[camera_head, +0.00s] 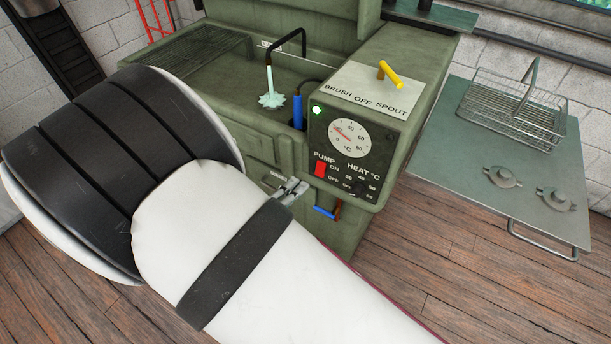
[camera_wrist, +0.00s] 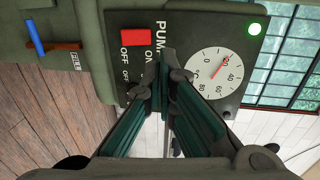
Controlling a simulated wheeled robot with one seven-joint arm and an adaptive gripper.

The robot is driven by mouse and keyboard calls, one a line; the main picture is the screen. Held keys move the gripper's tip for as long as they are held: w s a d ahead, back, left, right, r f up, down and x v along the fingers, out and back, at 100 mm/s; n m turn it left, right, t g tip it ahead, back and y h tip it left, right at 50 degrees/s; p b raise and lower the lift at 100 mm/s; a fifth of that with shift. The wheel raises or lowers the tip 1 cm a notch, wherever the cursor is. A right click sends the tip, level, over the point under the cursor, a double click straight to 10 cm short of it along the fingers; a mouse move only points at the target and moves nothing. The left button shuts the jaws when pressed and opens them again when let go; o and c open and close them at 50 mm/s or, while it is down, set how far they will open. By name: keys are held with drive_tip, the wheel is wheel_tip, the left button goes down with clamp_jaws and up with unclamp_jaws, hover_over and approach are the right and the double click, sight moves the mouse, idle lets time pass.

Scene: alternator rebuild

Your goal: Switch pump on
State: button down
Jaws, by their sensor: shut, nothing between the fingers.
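The red pump switch (camera_head: 320,169) is on the dark front panel (camera_head: 385,165) of a green wash cabinet. In the wrist view the switch (camera_wrist: 134,37) shows beside the "ON" and "OFF" marks. A green lamp (camera_head: 317,110) glows on the panel, and a pale stream (camera_head: 269,78) runs from the black spout (camera_head: 291,34) and splashes in the basin. My gripper (camera_head: 297,187) is shut and empty, just below and left of the switch in the head view. In the wrist view its fingertips (camera_wrist: 164,72) point at the panel beside the switch. I see no contact with it.
A temperature dial (camera_head: 349,138) and heat knob (camera_head: 357,187) are close to the switch. A blue-handled valve (camera_head: 325,212) juts out below the panel. A yellow lever (camera_head: 389,74) stands on top. A metal table (camera_head: 460,145) with a wire basket (camera_head: 515,110) is at the right.

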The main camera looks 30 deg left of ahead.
drive_tip(key=shift+s+a+r, duration=0.1)
drive_tip(key=shift+s+r, duration=0.15)
drive_tip(key=shift+s, duration=0.65)
drive_tip(key=shift+s+r, duration=0.2)
drive_tip(key=shift+s, duration=0.65)
drive_tip(key=w+d+r+m+g+h, duration=0.6)
drive_tip(key=d+r+m, duration=0.4)
drive_tip(key=d+m, duration=0.3)
drive_tip(key=d+r+m+g+h+p, duration=0.1)
drive_tip(key=d+r+m+g, duration=0.1)
drive_tip(key=d+r+m, duration=0.35)
drive_tip(key=d+r+m+g+h, duration=0.1)
drive_tip(key=d+r+m+g, duration=0.15)
drive_tip(key=d+m, duration=0.55)
drive_tip(key=s+d+r+m+y, duration=0.4)
drive_tip(key=s+d+m, duration=0.3)
drive_tip(key=m, duration=0.6)
drive_tip(key=s+d+r+m+g+y+p, duration=0.1)
drive_tip(key=s+d+r+m+y, duration=0.4)
drive_tip(key=s+m, duration=0.4)
drive_tip(key=d+r+m, duration=0.1)
drive_tip(key=d+m, duration=0.1)
drive_tip(key=m, duration=0.2)
drive_tip(key=shift+s+d+r+p, duration=0.15)
drive_tip(key=shift+s+d+p, duration=0.1)
drive_tip(key=shift+d+p, duration=0.1)
